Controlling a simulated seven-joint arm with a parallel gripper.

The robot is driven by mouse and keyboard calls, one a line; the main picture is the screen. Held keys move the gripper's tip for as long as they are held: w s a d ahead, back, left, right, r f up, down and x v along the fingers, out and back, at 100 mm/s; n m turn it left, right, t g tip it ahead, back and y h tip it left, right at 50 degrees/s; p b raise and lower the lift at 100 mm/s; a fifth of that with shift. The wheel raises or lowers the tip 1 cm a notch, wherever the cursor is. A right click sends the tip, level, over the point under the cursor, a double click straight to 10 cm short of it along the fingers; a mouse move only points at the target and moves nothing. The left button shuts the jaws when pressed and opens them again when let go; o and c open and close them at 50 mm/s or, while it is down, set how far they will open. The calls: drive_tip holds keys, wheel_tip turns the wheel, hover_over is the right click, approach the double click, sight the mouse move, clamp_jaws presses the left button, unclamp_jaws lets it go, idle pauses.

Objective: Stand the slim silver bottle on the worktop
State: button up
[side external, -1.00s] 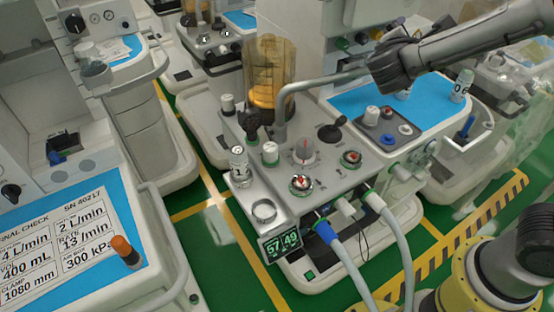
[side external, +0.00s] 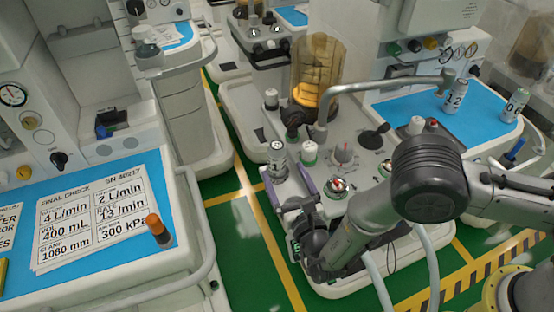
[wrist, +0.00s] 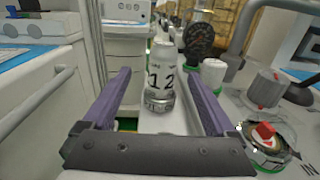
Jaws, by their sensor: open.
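A slim silver-white bottle marked 12 (wrist: 160,80) stands upright at the front left corner of the grey cart; it also shows in the side view (side external: 277,160). Its base has a metallic band. My gripper (wrist: 158,75) is open, with its purple fingers pointing at the bottle, one on each side. A gap shows between the bottle and each finger in the wrist view. In the side view my gripper (side external: 289,184) is low at the bottle's near side. The blue worktop (side external: 405,107) lies at the back right of the cart.
Another bottle marked 12 (side external: 454,97) and a white bottle (side external: 515,103) stand on the blue worktop. A bent grey pipe (side external: 375,84), an amber bellows jar (side external: 317,70), a black lever (side external: 374,137) and several knobs crowd the cart between bottle and worktop.

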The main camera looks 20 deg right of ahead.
sight(278, 160)
drive_tip(key=w, duration=0.5)
drive_tip(key=shift+w+d, duration=0.2)
drive_tip(key=shift+w, duration=0.05)
drive_tip(key=shift+w+d+r, duration=0.1)
drive_tip(key=shift+w+d, duration=0.1)
drive_tip(key=shift+w, duration=1.1)
drive_tip(key=shift+w+d+r, duration=0.1)
drive_tip(key=shift+w+d, duration=0.1)
drive_tip(key=shift+w, duration=1.1)
clamp_jaws()
